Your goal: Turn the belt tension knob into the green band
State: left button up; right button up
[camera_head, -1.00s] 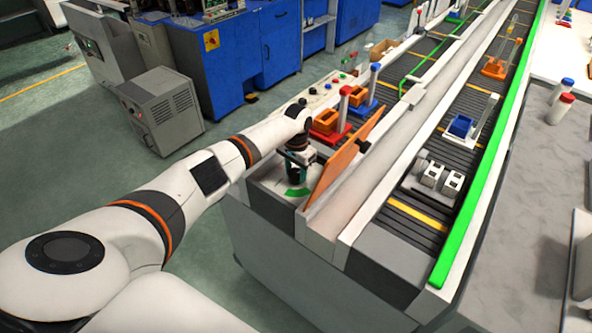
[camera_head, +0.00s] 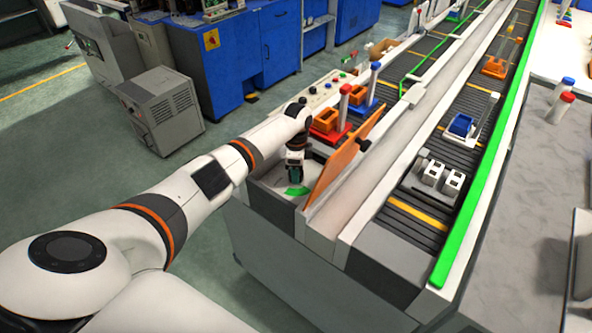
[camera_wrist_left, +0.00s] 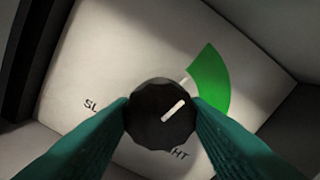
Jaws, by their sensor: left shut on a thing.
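The black belt tension knob (camera_wrist_left: 150,98) sits between the two green fingers of my left gripper (camera_wrist_left: 162,118) in the left wrist view. The fingers are shut on its sides. The knob's white pointer line slants up and right, toward the green band (camera_wrist_left: 212,80). The band is a green arc on the pale dial plate, beside the knob. Printed words near the knob are partly hidden by the fingers. In the head view my left gripper (camera_head: 295,170) points down over the plate, beside the green band (camera_head: 297,190); the knob is hidden there. My right gripper is not in view.
An orange panel (camera_head: 342,160) stands tilted close to the right of my left gripper. A red fixture (camera_head: 330,132) is just behind it. The conveyor (camera_head: 395,235) runs along the right, with a long green rail (camera_head: 490,150).

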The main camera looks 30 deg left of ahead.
pick_arm(q)
jog(key=m, duration=0.6)
jog(key=shift+b, duration=0.3)
jog(key=shift+m, duration=0.3)
jog(key=o, duration=1)
jog(key=shift+r, duration=0.1)
notch_tip(320, 180, up, 12)
jog(key=b, duration=0.1)
jog(key=shift+b, duration=0.4)
